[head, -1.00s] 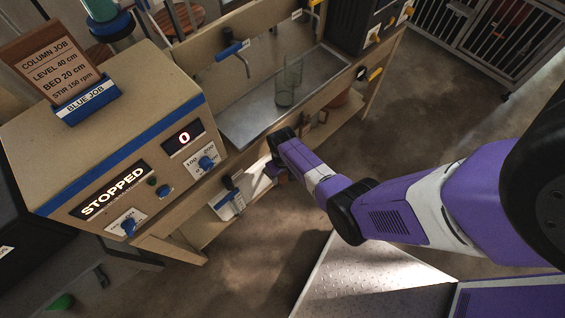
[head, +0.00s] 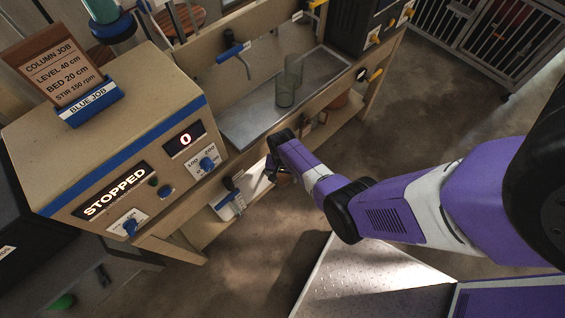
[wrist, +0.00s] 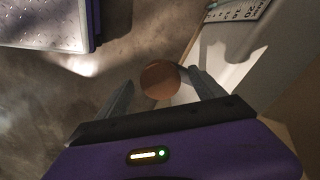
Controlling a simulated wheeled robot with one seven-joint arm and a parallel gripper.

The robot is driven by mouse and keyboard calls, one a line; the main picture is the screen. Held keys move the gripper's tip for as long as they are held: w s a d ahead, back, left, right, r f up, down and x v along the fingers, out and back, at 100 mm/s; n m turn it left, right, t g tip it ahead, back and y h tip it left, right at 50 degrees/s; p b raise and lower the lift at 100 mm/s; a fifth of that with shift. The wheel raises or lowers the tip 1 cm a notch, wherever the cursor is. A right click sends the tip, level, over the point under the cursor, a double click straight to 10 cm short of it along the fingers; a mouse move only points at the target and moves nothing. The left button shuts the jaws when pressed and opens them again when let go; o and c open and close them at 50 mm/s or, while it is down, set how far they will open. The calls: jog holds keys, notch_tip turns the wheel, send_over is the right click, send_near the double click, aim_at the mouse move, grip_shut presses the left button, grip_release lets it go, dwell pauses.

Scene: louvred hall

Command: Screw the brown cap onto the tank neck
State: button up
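The brown round cap (wrist: 160,80) shows in the wrist view between the fingertips of my gripper (wrist: 160,78). A narrow gap shows on each side of it, so the fingers look open around it and not closed on it. A pale tank-like body (wrist: 250,62) lies to the right of the cap, with the shadow of my gripper on it. The tank neck is not clearly seen; whether the cap sits on it I cannot tell. In the head view my gripper (head: 283,176) is small and dark, beside the bench's lower shelf.
The bench carries a control box (head: 110,140) reading STOPPED and 0, a metal tray (head: 255,125) and a glass (head: 286,92). A white container with a printed panel (head: 230,203) is on the lower shelf. A metal plate (head: 350,280) and open floor lie to the right.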

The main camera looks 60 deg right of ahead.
aim_at(282, 177)
notch_tip(282, 177, up, 7)
jog(key=p, duration=0.7)
jog(key=shift+r, duration=0.15)
notch_tip(282, 177, up, 8)
jog(key=p, duration=0.1)
jog(key=shift+f, duration=0.2)
dwell(0.3)
